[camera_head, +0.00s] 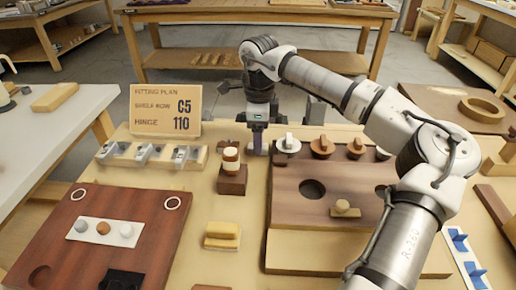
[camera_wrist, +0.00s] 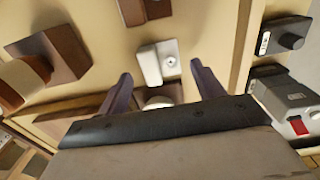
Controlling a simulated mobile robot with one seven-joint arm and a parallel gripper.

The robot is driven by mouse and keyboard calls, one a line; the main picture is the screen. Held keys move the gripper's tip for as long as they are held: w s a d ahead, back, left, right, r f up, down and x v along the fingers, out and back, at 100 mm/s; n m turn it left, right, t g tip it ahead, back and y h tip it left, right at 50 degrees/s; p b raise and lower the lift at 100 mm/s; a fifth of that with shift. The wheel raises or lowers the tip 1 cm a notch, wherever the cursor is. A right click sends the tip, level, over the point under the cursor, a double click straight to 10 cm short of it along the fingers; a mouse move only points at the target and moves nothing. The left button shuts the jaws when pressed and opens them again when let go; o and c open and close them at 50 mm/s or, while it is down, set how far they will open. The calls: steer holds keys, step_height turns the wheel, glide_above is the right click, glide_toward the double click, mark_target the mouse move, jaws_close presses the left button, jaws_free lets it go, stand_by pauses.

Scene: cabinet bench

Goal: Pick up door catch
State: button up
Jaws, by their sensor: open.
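My gripper (camera_head: 257,150) points down over the middle of the bench, just left of the brown drilled board. In the wrist view its two purple fingers stand apart, with nothing clamped between them. A small white fitting (camera_wrist: 152,62) with a screw head lies on the pale bench between and just beyond the fingertips. It may be the door catch; I cannot tell for sure. A round pale part (camera_wrist: 158,102) shows nearer the palm, partly hidden. In the head view my gripper hides the spot below it.
A brown block with a stacked pale knob (camera_head: 231,158) stands close to the left. The drilled board (camera_head: 290,190) with round hinge cups lies to the right. The sign (camera_head: 166,110) and a row of metal fittings (camera_head: 150,154) stand at left.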

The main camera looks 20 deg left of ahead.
step_height(320, 180, down, 2)
steer(key=shift+f, duration=0.1)
steer(key=c, duration=0.8)
steer(key=shift+c, duration=0.2)
steer(key=shift+r, duration=0.25)
